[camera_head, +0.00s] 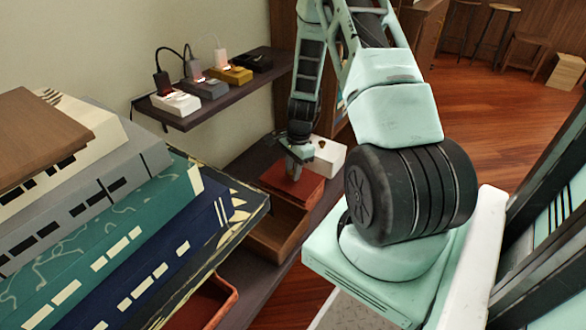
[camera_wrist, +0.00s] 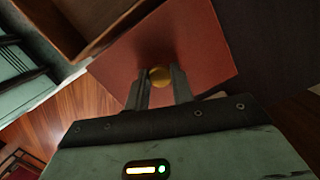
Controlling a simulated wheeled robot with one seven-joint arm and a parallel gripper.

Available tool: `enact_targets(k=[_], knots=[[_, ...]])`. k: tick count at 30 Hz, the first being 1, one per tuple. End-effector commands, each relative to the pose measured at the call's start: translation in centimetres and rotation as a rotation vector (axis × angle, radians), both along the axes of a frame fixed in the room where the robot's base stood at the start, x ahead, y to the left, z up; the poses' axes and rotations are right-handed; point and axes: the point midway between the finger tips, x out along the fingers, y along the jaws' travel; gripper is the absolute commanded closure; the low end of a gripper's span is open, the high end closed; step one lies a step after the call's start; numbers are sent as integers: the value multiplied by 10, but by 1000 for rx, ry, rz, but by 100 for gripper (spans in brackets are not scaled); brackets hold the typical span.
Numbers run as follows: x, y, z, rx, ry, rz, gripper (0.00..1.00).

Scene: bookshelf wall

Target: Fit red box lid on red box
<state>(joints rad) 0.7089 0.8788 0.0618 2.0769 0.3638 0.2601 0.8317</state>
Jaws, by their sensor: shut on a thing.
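My gripper (camera_head: 296,164) is shut on the gold knob (camera_wrist: 160,77) of the red box lid (camera_head: 291,183). The lid is a flat red square, and it fills the upper middle of the wrist view (camera_wrist: 200,45). In the head view it is just behind an open brown box (camera_head: 276,240); I cannot tell whether it touches anything below. An open red box (camera_head: 234,296) shows at the bottom of the head view, nearer than the brown box. Its left part is hidden by the stacked books.
A large stack of books (camera_head: 130,215) fills the left foreground. A white box (camera_head: 328,157) stands just behind the lid. A dark upper shelf (camera_head: 200,115) carries several small boxes with plugs. Wooden floor (camera_head: 490,110) lies open to the right.

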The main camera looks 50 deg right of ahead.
Motion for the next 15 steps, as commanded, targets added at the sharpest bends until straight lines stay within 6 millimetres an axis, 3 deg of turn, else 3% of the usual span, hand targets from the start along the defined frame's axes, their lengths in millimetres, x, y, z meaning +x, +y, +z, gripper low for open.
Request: enact_targets(k=[12,13,15], knots=[[0,0,-10,0,-1,0,100],[0,0,-10,-1,-1,0,74],[0,0,-10,-1,-1,0,54]])
